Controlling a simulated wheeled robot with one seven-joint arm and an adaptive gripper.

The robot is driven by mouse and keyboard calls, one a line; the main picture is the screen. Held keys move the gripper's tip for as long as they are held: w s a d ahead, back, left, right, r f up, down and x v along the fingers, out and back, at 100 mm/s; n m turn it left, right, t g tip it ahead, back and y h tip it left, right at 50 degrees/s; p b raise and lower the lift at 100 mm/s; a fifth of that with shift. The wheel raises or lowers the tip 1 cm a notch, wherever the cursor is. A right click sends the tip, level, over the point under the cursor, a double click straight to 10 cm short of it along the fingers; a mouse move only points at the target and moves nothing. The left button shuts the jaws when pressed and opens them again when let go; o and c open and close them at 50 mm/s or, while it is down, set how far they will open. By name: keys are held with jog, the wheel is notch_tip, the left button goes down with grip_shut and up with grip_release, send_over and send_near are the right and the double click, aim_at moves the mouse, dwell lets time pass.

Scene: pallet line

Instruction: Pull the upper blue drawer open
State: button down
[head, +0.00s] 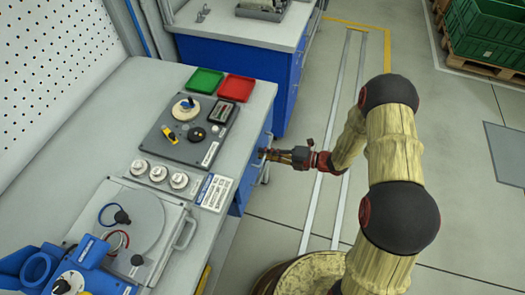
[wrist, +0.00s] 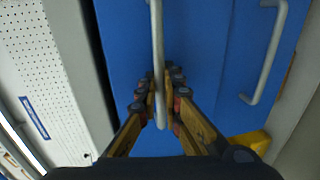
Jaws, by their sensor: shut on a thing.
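The upper blue drawer (wrist: 125,50) fills the middle of the wrist view, alongside the pale worktop edge. Its grey bar handle (wrist: 157,45) runs between my two fingers. My gripper (wrist: 158,95) is shut on this handle, with finger pads on both sides of the bar. In the head view my gripper (head: 266,153) reaches the blue front of the bench from the right, just below the worktop edge. The drawer is mostly hidden under the worktop there. I cannot tell whether it stands out at all.
A second bar handle (wrist: 265,55) is on the lower blue front, right in the wrist view. The worktop (head: 110,110) carries a green tray (head: 204,81), a red tray (head: 236,88) and a grey panel (head: 175,140). Open floor (head: 290,205) lies right of the bench.

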jog(key=f+p+v, duration=0.3)
jog(key=v, duration=1.1)
jog(key=d+f+p+v, duration=0.1)
jog(key=p+v, duration=0.3)
jog(key=v, duration=0.9)
jog(key=shift+s+d+f, duration=0.3)
jog(key=shift+d+f, duration=0.1)
jog(key=shift+f, duration=0.5)
jog(key=c, duration=2.3)
grip_release()
jog(key=shift+d, duration=0.1)
jog(key=v, duration=1.2)
